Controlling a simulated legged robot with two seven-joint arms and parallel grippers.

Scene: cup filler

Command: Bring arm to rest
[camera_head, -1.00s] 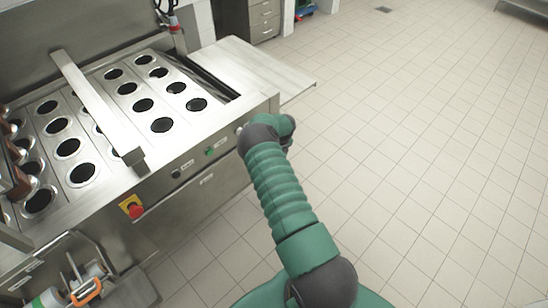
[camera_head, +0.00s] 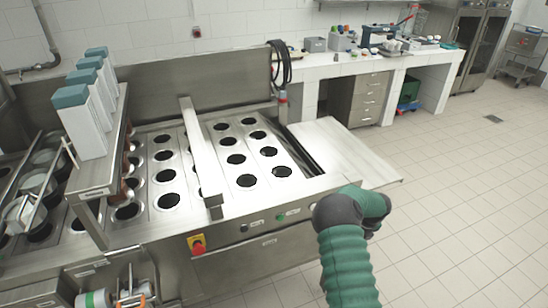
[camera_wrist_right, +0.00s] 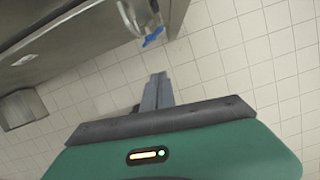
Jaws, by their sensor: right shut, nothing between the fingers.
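My right arm (camera_head: 345,265), green with a dark grey elbow, comes in from the bottom right of the head view. Its elbow overlaps the front right corner of the steel cup filler machine (camera_head: 265,246) in the picture; I cannot tell whether they touch. My right gripper is not visible in the head view. In the right wrist view, the right gripper (camera_wrist_right: 158,78) has its grey fingers together and empty, with white tiles behind them. My left arm and left gripper are in neither view.
The machine has rows of round dark holes, a crossbar (camera_head: 203,155) and a red emergency button (camera_head: 198,245). A flat side shelf (camera_head: 345,150) juts out at its right. White boxes with teal tops (camera_head: 85,125) stand at left. Tiled floor (camera_head: 470,195) is clear at right.

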